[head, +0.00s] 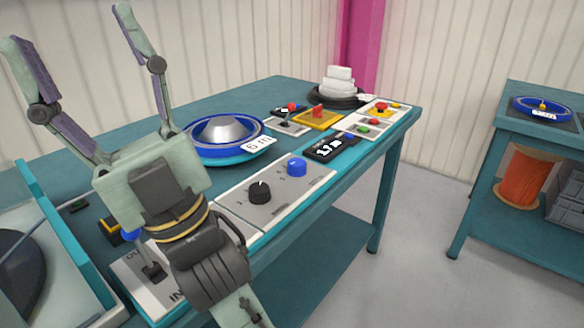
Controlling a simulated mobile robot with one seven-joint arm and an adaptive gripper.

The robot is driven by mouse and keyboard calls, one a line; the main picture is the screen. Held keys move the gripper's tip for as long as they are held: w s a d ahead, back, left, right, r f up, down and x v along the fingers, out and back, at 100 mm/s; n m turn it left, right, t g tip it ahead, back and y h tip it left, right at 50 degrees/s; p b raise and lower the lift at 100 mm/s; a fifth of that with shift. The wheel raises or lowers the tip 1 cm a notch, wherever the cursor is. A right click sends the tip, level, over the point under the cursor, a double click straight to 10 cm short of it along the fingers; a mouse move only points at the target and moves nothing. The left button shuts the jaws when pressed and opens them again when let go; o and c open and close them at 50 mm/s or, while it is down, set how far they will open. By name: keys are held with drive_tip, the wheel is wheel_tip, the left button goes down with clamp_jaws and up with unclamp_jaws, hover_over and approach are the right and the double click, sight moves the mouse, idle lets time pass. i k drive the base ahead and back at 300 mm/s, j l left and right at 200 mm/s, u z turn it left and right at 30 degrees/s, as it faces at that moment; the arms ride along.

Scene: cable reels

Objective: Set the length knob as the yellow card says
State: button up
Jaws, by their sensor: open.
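A grey panel on the teal bench carries a black knob (260,192) with a white pointer mark and a blue knob (297,167). I cannot read the panel's small markings or tell which knob is for length. No yellow card can be made out. A white card (258,143) on the rim of a blue reel (222,138) seems to read "6 m". My gripper (68,27) is at the left, fingers spread wide and pointing up, empty. It is apart from both knobs, and my wrist covers part of the bench's near left.
A black display (332,147) seems to read 1.7. Behind it are a yellow box with a red button (317,117), a lever panel (287,122) and a panel of coloured buttons (370,123). A lever plate (150,278) is near left. Another bench (545,130) stands right, across open floor.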

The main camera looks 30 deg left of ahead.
sight(297, 167)
drive_tip(key=i+l, duration=0.15)
drive_tip(key=l, duration=0.25)
drive_tip(key=i+l, duration=0.15)
drive_tip(key=l, duration=0.2)
drive_tip(key=i+l, duration=0.15)
drive_tip(key=l, duration=0.25)
drive_tip(key=l+u, duration=0.15)
drive_tip(key=u, duration=1.25)
drive_tip(key=i+j+u, duration=0.2)
drive_tip(key=i+j, duration=0.6)
